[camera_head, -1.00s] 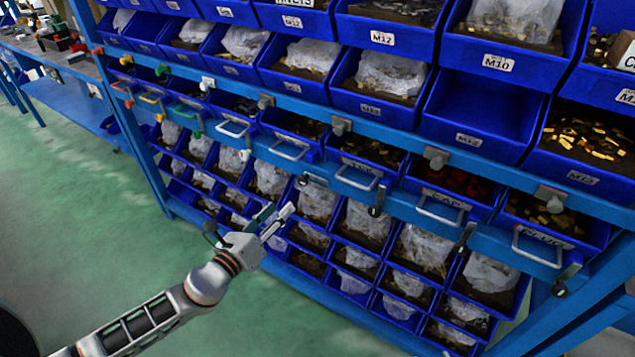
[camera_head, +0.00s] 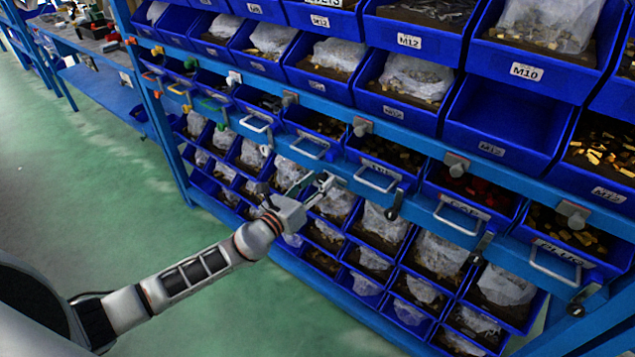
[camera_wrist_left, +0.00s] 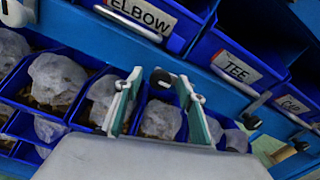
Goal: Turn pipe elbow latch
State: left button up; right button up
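The ELBOW drawer label (camera_wrist_left: 143,17) shows at the top of the left wrist view. Below and right of it, a dark round latch knob (camera_wrist_left: 160,78) sits on the blue rail. My left gripper (camera_wrist_left: 158,88) has its two fingers apart, one on each side of the knob; I cannot tell whether either touches it. In the head view my left gripper (camera_head: 318,184) is at the rail below the elbow drawer handle (camera_head: 310,150), and its fingers largely hide the latch there. My right gripper is not in view.
The TEE drawer (camera_wrist_left: 236,68) is to the right, with a handle and another latch (camera_wrist_left: 250,120) below it. More latches (camera_head: 395,204) hang along the rail. Blue bins with bagged parts (camera_head: 382,222) fill the rack below. The green floor (camera_head: 110,220) at left is clear.

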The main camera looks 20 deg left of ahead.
pick_arm(q)
jog(key=c, duration=1.1)
